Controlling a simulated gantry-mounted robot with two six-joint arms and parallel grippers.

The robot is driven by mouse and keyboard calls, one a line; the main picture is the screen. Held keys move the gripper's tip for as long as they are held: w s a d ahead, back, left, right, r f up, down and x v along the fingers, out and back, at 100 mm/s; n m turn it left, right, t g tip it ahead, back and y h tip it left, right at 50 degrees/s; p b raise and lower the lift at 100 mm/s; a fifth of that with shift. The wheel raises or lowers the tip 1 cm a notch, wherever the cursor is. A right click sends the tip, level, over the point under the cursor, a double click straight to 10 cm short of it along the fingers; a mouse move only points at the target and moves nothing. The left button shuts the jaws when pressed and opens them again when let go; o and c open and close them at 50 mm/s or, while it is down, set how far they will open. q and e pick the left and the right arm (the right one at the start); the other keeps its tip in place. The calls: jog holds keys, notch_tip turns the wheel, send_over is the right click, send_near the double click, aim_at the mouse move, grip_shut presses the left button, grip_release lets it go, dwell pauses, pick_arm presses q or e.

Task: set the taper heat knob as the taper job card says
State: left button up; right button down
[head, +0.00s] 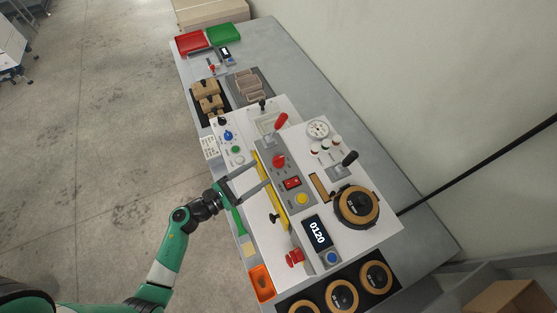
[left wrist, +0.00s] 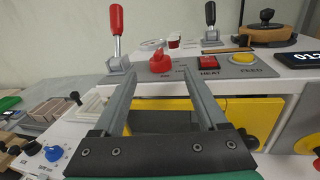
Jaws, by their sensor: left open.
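A red pointer knob (head: 279,161) stands on the grey strip of the white machine. In the left wrist view the red knob (left wrist: 160,62) shows beyond my fingertips, beside a red rocker switch (left wrist: 208,63) lettered HEAT and a yellow FEED button (left wrist: 243,58). I cannot read the knob's scale. My left gripper (head: 259,176) is open and empty, its fingers pointing at the machine's front side just short of the knob. It also shows in the left wrist view (left wrist: 158,75). A white card (head: 209,147) hangs at the bench's left edge, its print too small to read. My right gripper is out of view.
A red-handled lever (head: 280,122) stands beyond the knob, and a black-knobbed lever (head: 349,158) to its right. A display (head: 317,232) reads 0120. A blue knob (head: 228,135) is on the panel to the left. Tape rolls (head: 357,207) sit at the right.

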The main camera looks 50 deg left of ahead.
aim_at(274, 164)
pick_arm(q)
jog(key=w, duration=0.5)
jog(key=w+d, duration=0.1)
jog(key=w, duration=0.2)
jog(key=shift+w, duration=0.15)
grip_shut()
